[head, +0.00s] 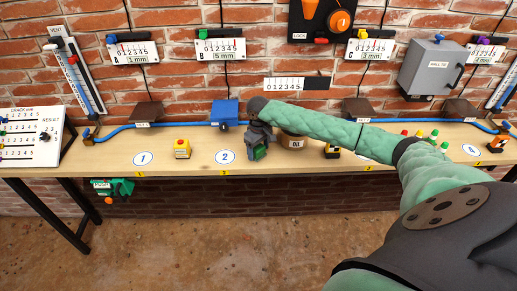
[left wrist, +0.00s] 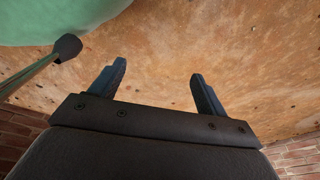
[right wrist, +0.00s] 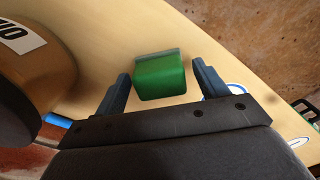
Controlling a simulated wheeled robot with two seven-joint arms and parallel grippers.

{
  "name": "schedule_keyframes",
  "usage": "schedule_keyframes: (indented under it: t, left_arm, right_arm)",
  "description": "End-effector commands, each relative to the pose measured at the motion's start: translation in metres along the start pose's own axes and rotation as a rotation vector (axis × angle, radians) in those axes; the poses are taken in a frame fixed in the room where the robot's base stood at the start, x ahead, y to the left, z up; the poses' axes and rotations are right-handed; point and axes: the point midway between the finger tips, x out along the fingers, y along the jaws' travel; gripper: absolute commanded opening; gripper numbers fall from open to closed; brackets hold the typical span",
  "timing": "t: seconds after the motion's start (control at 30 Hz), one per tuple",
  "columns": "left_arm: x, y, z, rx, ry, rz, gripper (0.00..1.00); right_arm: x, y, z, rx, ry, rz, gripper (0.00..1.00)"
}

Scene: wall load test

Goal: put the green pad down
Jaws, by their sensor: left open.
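The green pad (right wrist: 160,78) is a small green block with a grey edge, seen in the right wrist view between the fingers of my right gripper (right wrist: 162,80). Narrow gaps show on both sides of it, so the fingers look open and apart from it. In the head view the pad (head: 260,153) is at the bench top just right of the marker 2 disc, partly hidden by my right gripper (head: 257,145) above it. Whether it rests fully on the wood is hard to tell. My left gripper (left wrist: 158,85) is open and empty over the floor.
The wooden bench (head: 200,160) runs along a brick wall. A brown round pot (head: 291,141) stands close to the right of the gripper, and a blue block (head: 224,112) behind left. A yellow box (head: 182,148) stands further left. Bare wood lies around the marker 2 disc (head: 224,157).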

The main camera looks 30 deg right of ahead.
Motion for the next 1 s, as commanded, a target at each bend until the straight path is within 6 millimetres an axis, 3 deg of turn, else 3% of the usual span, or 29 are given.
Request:
schedule_keyframes:
  t: [0.37, 0.5, 1.0]
  left_arm:
    - [0.002, 0.001, -0.002, -0.001, -0.010, 0.001, 0.76]
    - [-0.011, 0.009, -0.021, -0.006, -0.007, 0.010, 0.76]
    - [-0.060, 0.024, -0.057, -0.025, -0.046, 0.031, 0.76]
  right_arm:
    - [-0.009, 0.000, -0.001, 0.000, 0.002, 0.000, 0.72]
    - [-0.026, 0.000, -0.001, -0.002, 0.004, 0.001, 0.72]
    - [-0.104, 0.000, -0.001, -0.001, 0.002, -0.001, 0.72]
